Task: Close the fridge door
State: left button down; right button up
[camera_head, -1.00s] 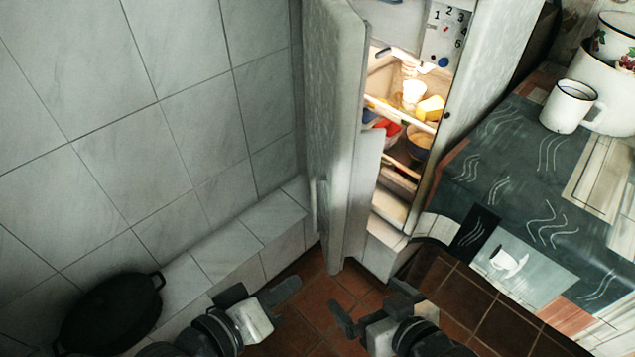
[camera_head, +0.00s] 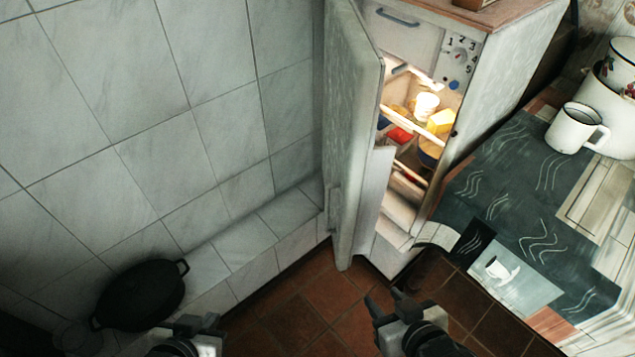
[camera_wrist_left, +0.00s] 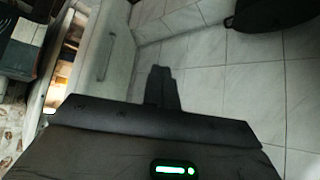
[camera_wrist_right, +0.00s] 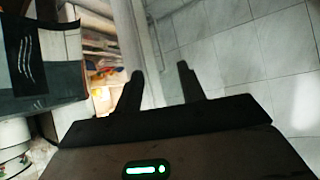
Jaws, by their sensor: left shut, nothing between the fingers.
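The white fridge (camera_head: 390,255) stands ahead with its lit inside showing food on the shelves. Its door (camera_head: 352,140) is open and swung out to the left, near the tiled wall. The door also shows in the left wrist view (camera_wrist_left: 110,55) and in the right wrist view (camera_wrist_right: 140,45). My left gripper (camera_head: 200,325) is low at the bottom left of the head view, well apart from the door; its fingers are together and empty in the left wrist view (camera_wrist_left: 162,85). My right gripper (camera_head: 385,305) is in front of the fridge, apart from it, its two fingers spread and empty.
A tiled ledge (camera_head: 245,245) runs along the tiled wall on the left, with a black pot (camera_head: 145,292) at its near end. On the right, a patterned table (camera_head: 520,215) holds a white mug (camera_head: 575,128) and larger enamel pots. Brown floor tiles (camera_head: 320,300) are bare between ledge and table.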

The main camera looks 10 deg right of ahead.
aim_at(356, 173)
jog(key=z, duration=0.95)
jog(key=i, duration=0.55)
jog(key=z, duration=0.15)
